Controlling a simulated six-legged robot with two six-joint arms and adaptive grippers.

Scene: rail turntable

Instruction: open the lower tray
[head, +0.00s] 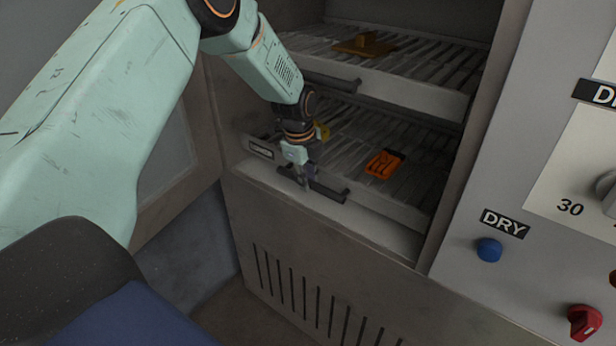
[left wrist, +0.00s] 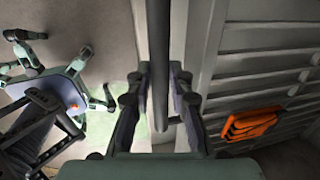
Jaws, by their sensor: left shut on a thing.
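The lower tray (head: 400,212) is a grey slatted rack inside the cabinet, with a pale front wall. A dark bar handle (head: 328,191) runs along that front, with a label plate to its left. My left gripper (head: 304,180) is shut on this handle. In the left wrist view the handle (left wrist: 159,50) passes between the two fingers of the gripper (left wrist: 160,85). The tray front looks about level with the cabinet opening. An orange item (head: 383,164) lies on the tray and also shows in the left wrist view (left wrist: 250,124). My right gripper is not in view.
An upper tray (head: 420,98) with its own dark handle (head: 330,82) sits above, carrying a brownish-yellow item (head: 365,45). An open door (head: 168,150) stands left. A control panel with a blue button (head: 489,250) is right.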

